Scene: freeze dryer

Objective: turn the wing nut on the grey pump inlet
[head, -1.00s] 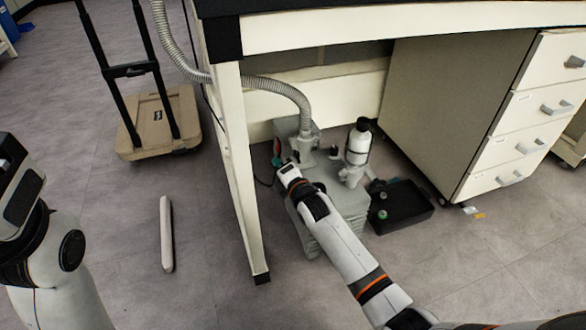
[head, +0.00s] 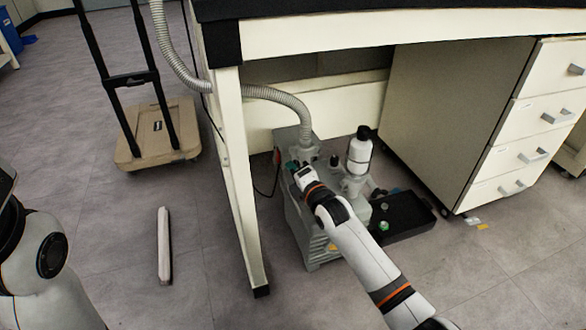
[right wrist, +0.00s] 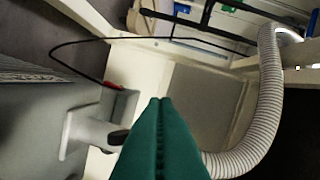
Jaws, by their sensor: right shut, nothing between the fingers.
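The grey pump (head: 312,238) stands on the floor under the bench. Its grey inlet (head: 305,150) joins a ribbed hose at the top. My right gripper (head: 291,165) is at the pump's top, just in front of and below the inlet. In the right wrist view its green fingers (right wrist: 160,101) are shut together with nothing between them. A grey fitting (right wrist: 92,132) with a dark end lies left of the fingers, apart from them in the picture. I cannot make out the wing nut for certain. My left arm shows at the left edge, with its gripper out of view.
The ribbed hose (head: 278,96) arches past the bench leg (head: 240,180); it also curves right of the fingers in the wrist view (right wrist: 262,115). Drawers (head: 515,130) bound the right.

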